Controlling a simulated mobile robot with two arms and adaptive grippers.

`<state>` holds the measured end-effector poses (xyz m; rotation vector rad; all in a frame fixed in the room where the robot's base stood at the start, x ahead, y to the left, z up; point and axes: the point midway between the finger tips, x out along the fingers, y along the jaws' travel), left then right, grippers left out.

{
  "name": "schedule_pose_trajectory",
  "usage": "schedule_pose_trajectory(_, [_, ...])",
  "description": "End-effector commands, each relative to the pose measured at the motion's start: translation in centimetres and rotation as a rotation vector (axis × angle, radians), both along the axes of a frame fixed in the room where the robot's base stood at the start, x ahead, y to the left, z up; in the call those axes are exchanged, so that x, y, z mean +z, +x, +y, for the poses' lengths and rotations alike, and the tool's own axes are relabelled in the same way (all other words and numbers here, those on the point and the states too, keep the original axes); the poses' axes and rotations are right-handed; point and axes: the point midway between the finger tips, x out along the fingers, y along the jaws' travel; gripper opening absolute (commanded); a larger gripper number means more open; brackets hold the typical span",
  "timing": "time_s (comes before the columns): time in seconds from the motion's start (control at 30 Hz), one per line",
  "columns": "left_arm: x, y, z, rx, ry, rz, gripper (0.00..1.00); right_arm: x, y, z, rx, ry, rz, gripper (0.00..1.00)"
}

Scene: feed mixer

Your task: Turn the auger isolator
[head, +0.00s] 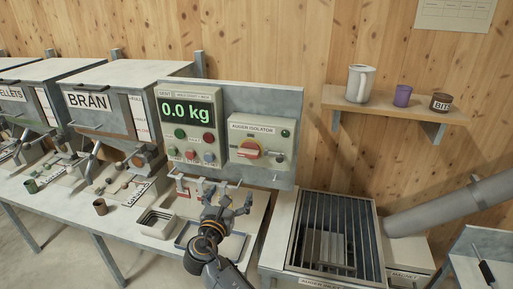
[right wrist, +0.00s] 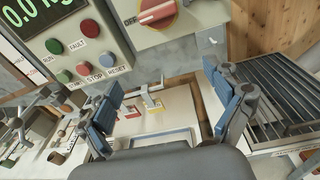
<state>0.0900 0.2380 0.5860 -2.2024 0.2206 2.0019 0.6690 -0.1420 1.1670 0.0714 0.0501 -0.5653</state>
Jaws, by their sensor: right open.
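The auger isolator (head: 262,148) is a pale box on the upright grey panel, with a red rotary handle (head: 249,150) on a yellow plate. In the right wrist view the red handle (right wrist: 158,12) is at the top edge, partly cut off, with the word OFF to its left. My left gripper is not in view.
Left of the isolator is a weigh display (head: 188,112) reading 0.0 kg, with several buttons. A barred hopper grate (head: 336,235) stands to the right, beside a grey auger tube (head: 455,207). Bins, including BRAN (head: 98,99), line the left. A shelf (head: 385,104) holds a jug and cups.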

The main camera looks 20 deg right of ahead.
Motion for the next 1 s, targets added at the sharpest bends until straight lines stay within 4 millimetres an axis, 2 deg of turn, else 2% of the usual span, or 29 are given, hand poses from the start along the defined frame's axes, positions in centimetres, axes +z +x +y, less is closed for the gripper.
schedule_pose_trajectory(0.03, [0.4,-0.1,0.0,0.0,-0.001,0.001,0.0,2.1,0.0,0.0,-0.013,-0.037,-0.014,0.91])
schedule_pose_trajectory(0.07, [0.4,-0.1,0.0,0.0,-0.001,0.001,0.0,2.9,0.0,0.0,-0.019,-0.054,-0.02,0.91])
schedule_pose_trajectory(0.17, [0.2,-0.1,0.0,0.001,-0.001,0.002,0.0,3.9,0.1,-0.2,-0.031,-0.084,-0.026,0.91])
schedule_pose_trajectory(0.37, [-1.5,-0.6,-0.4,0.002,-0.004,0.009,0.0,3.7,2.2,-1.7,-0.033,-0.087,-0.029,0.91])
schedule_pose_trajectory(0.8, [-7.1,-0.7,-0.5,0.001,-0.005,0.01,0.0,3.4,9.6,-6.6,-0.03,-0.085,-0.027,0.91])
schedule_pose_trajectory(1.0, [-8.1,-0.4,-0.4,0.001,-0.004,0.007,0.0,3.7,11.1,-7.6,-0.029,-0.085,-0.025,0.91])
